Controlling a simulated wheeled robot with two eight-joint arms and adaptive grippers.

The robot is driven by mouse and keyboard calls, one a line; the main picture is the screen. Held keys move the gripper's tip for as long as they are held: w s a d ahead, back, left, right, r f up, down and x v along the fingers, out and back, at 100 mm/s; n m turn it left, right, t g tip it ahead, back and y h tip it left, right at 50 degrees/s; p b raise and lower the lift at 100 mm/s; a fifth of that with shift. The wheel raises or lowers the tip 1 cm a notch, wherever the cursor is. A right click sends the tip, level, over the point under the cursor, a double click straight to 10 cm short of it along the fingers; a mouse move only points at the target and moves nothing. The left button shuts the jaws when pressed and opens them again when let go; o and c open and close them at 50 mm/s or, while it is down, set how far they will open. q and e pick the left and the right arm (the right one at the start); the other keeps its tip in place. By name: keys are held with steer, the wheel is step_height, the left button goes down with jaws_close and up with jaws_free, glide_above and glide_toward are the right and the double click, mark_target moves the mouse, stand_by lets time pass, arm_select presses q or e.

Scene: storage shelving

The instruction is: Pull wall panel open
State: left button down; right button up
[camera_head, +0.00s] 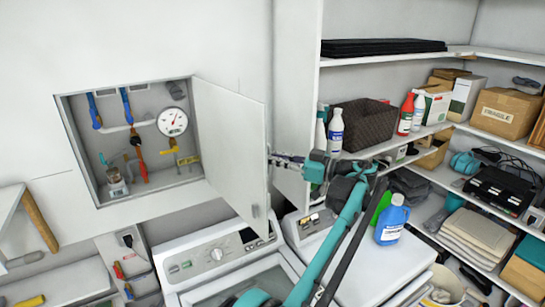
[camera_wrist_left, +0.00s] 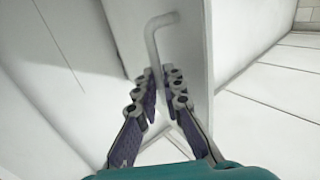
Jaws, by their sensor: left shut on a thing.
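The white wall panel (camera_head: 228,145) is hinged open from a recessed wall box (camera_head: 88,186) and stands swung out to the right. The box interior shows a pressure gauge, blue and orange pipes and valves. My left gripper (camera_head: 272,159) is at the panel's free edge. In the left wrist view, the panel (camera_wrist_left: 187,55) has a bent, pale bar handle (camera_wrist_left: 153,40). The left gripper's dark fingers (camera_wrist_left: 160,82) are closed around the handle's lower part. Where the pads touch it is partly hidden. My right gripper is not in view.
A white washer (camera_head: 218,255) and another white appliance (camera_head: 330,240), with a blue bottle (camera_head: 392,222) on it, stand below. Shelves (camera_head: 395,60) with boxes (camera_head: 507,112), bottles and a dark basket (camera_head: 362,124) fill the right side. A wooden-handled tool (camera_head: 41,222) is at left.

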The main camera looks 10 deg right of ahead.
arm_select(q)
steer(key=shift+a+r, duration=0.15)
steer(key=shift+a, duration=0.2)
steer(key=c, duration=1.7)
jaws_free()
steer(key=shift+w, duration=0.15)
steer(key=shift+o, duration=0.4)
steer(key=shift+w+a+f, duration=0.2)
steer(key=shift+w+a, duration=0.1)
steer(key=shift+a, duration=0.1)
steer(key=v, duration=0.8)
